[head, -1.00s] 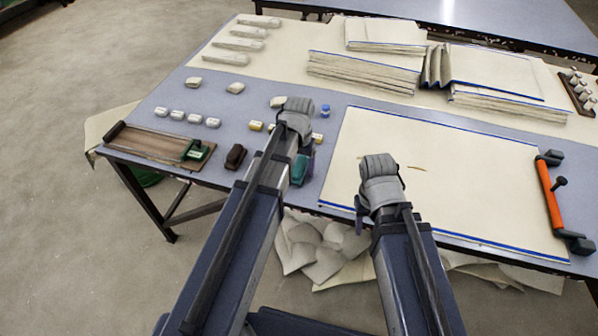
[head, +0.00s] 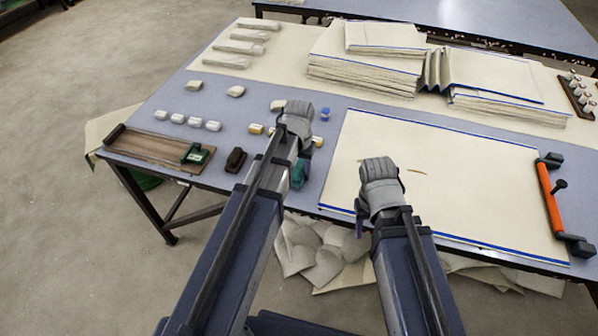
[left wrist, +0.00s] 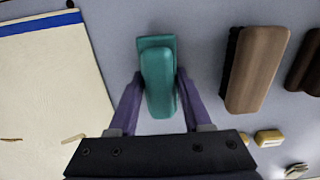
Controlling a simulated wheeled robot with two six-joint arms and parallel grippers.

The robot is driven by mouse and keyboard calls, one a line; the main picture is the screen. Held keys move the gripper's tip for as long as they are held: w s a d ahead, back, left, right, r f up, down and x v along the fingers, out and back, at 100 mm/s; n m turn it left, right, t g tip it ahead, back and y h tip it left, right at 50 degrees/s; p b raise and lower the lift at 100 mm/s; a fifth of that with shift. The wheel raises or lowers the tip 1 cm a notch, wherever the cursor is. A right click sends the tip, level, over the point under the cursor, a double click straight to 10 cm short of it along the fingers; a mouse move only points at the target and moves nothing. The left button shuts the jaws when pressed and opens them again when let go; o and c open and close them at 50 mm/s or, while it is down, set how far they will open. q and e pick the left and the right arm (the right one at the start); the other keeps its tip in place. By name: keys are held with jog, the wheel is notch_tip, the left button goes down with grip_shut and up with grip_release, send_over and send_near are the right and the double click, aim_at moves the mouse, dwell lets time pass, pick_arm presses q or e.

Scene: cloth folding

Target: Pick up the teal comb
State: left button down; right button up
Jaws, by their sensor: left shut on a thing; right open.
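The teal comb (head: 299,173) shows in the head view at the table's near side, partly hidden by my left arm. In the left wrist view the teal comb (left wrist: 158,75) lies between the two purple fingers of my left gripper (left wrist: 160,84), which is shut on it. In the head view my left gripper (head: 304,162) is mostly behind its own wrist. Whether the comb touches the table is hard to tell. My right gripper (head: 360,217) is open and empty, by the near left part of the cream cloth; its fingers are mostly hidden.
The blue-edged cream cloth (head: 460,190) lies flat to the right of the comb. A dark brown block (head: 235,159) and a wooden board with a green tool (head: 195,153) lie to its left. Small yellow blocks lie behind. An orange-handled bar (head: 550,198) lies at the right.

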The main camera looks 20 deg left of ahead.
aim_at(299, 167)
pick_arm(q)
notch_tip(299, 167, up, 10)
jog(key=p, duration=1)
jog(key=c, duration=0.9)
grip_release()
jog(key=c, duration=0.6)
